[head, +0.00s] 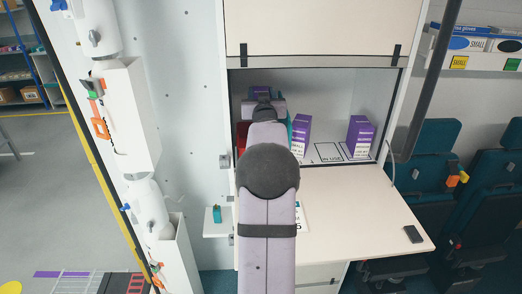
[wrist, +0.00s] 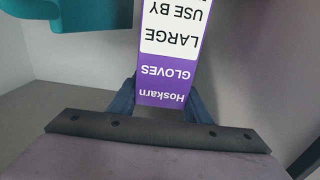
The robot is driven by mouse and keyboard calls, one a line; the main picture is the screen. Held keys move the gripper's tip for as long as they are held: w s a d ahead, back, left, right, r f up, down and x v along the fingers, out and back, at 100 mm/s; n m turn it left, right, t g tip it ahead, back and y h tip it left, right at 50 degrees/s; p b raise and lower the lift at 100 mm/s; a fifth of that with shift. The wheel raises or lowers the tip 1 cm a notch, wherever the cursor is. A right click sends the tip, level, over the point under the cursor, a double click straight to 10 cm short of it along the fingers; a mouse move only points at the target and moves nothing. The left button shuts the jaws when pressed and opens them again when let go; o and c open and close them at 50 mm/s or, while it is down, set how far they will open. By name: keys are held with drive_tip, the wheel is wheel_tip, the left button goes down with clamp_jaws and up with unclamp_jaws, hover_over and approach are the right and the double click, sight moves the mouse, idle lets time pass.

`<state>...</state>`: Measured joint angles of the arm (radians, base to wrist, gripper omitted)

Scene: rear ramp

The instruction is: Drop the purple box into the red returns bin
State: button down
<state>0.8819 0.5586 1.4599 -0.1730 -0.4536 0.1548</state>
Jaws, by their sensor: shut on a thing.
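My gripper (wrist: 163,95) is shut on a purple and white box (wrist: 165,72) with "Hoskarn GLOVES LARGE" printed on it. Its blue fingers are on either side of the box, which reads upside down in the wrist view. In the head view my arm reaches into the cabinet alcove.
Two other purple and white boxes (head: 301,130) (head: 360,137) stand on the shelf right of my arm. A teal bin (wrist: 70,14) is at upper left in the wrist view. The white worktop (head: 350,210) is mostly clear, with a dark phone-like object (head: 412,234) at right.

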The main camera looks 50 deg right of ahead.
drive_tip(key=shift+s+d+f+b, duration=0.15)
drive_tip(key=shift+f+b, duration=0.15)
drive_tip(key=shift+f, duration=0.65)
drive_tip(key=shift+f+b, duration=1.75)
drive_tip(key=shift+f, duration=1.25)
drive_tip(key=c, duration=0.9)
unclamp_jaws()
drive_tip(key=shift+f, duration=0.1)
drive_tip(key=shift+s, duration=0.1)
